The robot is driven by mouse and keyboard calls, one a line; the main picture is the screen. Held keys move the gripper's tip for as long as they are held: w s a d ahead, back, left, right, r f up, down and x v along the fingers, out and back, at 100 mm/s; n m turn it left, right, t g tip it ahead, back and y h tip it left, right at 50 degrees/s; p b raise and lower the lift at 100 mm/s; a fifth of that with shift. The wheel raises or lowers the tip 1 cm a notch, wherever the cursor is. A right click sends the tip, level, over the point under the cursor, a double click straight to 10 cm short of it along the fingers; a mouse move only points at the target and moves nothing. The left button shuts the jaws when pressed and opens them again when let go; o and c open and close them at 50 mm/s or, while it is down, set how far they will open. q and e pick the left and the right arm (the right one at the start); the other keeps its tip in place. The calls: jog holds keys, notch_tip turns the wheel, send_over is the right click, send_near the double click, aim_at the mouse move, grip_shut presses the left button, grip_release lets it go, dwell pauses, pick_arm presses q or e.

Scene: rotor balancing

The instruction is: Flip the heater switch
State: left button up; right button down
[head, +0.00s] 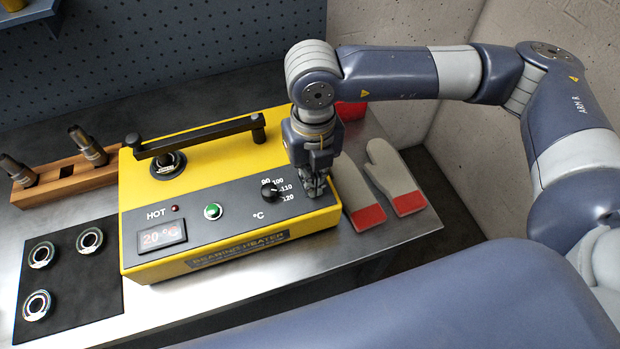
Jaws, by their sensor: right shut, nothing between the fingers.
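The yellow bearing heater (160,255) stands on the metal table. Its dark front panel carries a green round button (213,211), a black temperature dial (271,192) marked from 90 to 120 °C, a HOT lamp (175,208) and a display (162,236) reading about 20 °C. My right gripper (316,192) points down at the right end of the panel, just right of the dial, with its fingers shut and nothing between them. I cannot tell whether it touches the panel. It hides that part of the panel, and no separate toggle switch shows. My left gripper is out of view.
A black bar (200,137) spans the heater's top above a ring on a post (168,164). Grey gloves with red cuffs (393,178) lie to the right. A wooden rack (62,181) with tools and a black mat (75,295) with three rings are at left.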

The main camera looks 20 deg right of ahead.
jog(key=shift+w+r+p, duration=0.1)
jog(key=shift+r+p, duration=0.35)
jog(key=shift+r, duration=0.3)
jog(key=shift+r+p, duration=1)
jog(key=shift+r, duration=1.7)
jog(key=shift+f, duration=0.1)
